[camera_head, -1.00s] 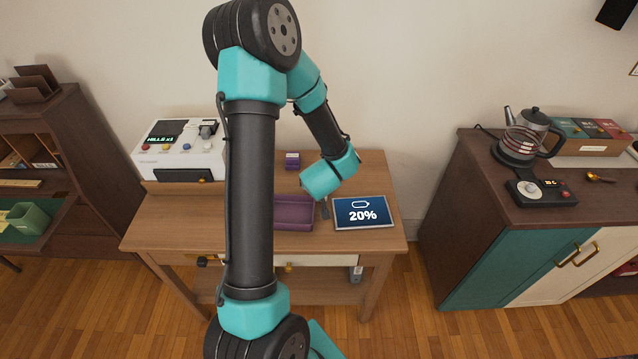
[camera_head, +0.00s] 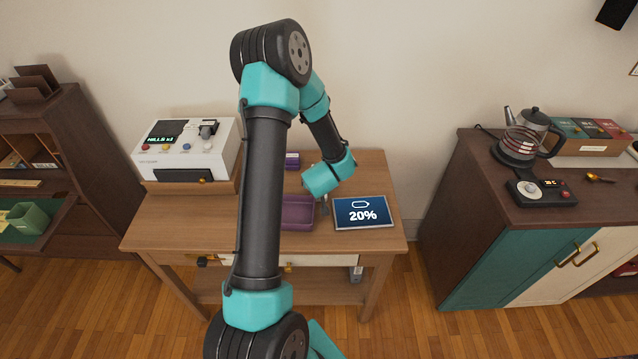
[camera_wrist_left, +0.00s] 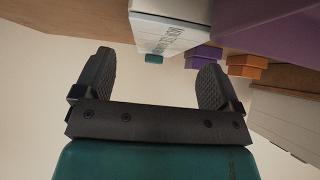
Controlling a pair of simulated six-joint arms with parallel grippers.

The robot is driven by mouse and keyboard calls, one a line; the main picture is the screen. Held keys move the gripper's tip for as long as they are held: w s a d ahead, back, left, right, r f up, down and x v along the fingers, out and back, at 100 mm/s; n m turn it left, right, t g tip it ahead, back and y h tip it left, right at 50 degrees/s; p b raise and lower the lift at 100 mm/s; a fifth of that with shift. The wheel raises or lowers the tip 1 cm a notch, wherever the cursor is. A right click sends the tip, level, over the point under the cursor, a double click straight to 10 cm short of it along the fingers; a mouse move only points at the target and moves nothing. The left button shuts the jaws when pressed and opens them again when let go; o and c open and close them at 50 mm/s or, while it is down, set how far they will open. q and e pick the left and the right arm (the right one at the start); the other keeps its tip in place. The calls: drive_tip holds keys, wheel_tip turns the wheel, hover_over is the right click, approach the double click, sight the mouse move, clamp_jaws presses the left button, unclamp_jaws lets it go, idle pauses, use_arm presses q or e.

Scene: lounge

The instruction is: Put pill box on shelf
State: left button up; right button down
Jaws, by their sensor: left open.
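My one visible arm reaches over the wooden table. I take it for my left arm. Its gripper (camera_head: 324,206) is mostly hidden behind its teal wrist, just right of the purple tray (camera_head: 297,213). In the left wrist view, the gripper (camera_wrist_left: 155,82) is open, with nothing between its fingers. A white box with lettering (camera_wrist_left: 170,35) shows beyond the fingers; it may be the pill box, but I cannot tell. A small purple box with a white label (camera_head: 292,160) stands at the table's back. The table has a low shelf (camera_head: 300,287). My right gripper is not in view.
A white machine with buttons (camera_head: 187,150) stands at the table's left, and a tablet reading 20% (camera_head: 363,212) lies right of the tray. A dark cabinet (camera_head: 470,200) with a kettle (camera_head: 527,138) is at right. An open desk unit (camera_head: 60,150) is at left.

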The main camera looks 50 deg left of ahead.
use_arm(q)
drive_tip(key=x, duration=0.4)
drive_tip(key=shift+f, duration=0.2)
drive_tip(key=c, duration=1.1)
drive_tip(key=shift+r, duration=5.05)
